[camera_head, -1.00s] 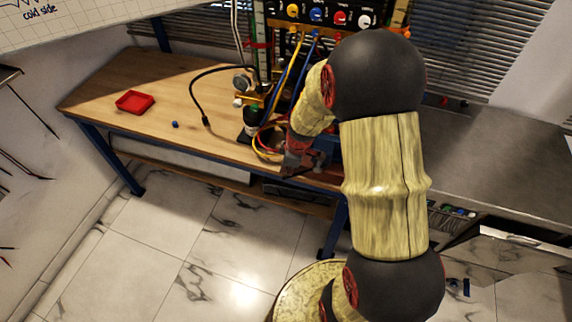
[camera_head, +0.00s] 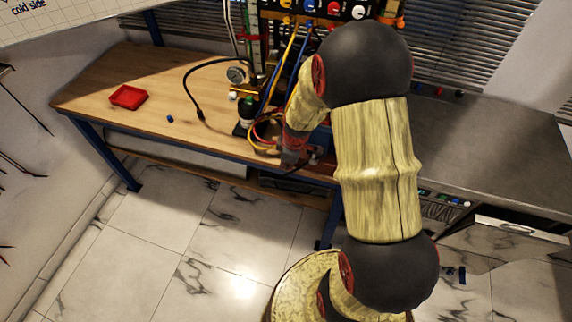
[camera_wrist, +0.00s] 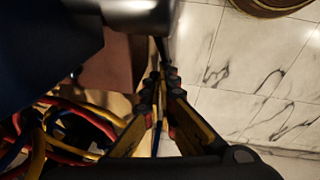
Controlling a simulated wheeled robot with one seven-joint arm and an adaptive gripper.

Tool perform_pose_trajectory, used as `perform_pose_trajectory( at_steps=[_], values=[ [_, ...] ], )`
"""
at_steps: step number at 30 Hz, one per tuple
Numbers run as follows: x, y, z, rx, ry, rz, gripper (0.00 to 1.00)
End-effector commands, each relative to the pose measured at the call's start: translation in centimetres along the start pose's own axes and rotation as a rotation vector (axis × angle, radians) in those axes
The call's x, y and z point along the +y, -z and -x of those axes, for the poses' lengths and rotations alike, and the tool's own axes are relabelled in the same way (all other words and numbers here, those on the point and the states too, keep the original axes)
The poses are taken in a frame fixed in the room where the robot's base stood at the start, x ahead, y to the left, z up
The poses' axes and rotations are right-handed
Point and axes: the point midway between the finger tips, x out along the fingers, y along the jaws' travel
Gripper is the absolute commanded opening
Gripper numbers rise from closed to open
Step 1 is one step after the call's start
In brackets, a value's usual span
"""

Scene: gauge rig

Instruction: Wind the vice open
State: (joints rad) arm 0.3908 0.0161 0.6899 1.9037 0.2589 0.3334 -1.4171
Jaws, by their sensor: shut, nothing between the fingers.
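The vice is mostly hidden behind my arm in the head view, where a blue part of it (camera_head: 321,141) shows at the bench's front edge. In the wrist view a large dark blue body (camera_wrist: 45,40), seemingly the vice, fills the upper left. A thin dark bar (camera_wrist: 160,48), perhaps its handle, runs just beyond my fingertips; I cannot tell whether they touch it. My gripper (camera_wrist: 160,82) is shut and empty, pointing past the vice's side over the floor. In the head view my gripper (camera_head: 292,156) is small and dark at the bench edge.
Red and yellow cables (camera_wrist: 75,130) lie close left of my fingers. A pressure gauge (camera_head: 237,75), a dark bottle (camera_head: 246,112) and a red tray (camera_head: 128,96) are on the wooden bench (camera_head: 175,75). Open tiled floor (camera_wrist: 255,75) is to the right in the wrist view.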

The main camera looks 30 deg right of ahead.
Motion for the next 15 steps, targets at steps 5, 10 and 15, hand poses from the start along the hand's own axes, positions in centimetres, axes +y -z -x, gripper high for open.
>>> perform_pose_trajectory(
  at_steps=[5,10,15],
  values=[
    [0.0,0.0,0.0,0.0,0.0,0.0,0.0],
    [0.2,0.7,0.5,0.0,0.0,0.001,0.0],
    [0.8,2.8,1.9,0.0,0.0,0.002,0.0]
  ],
)
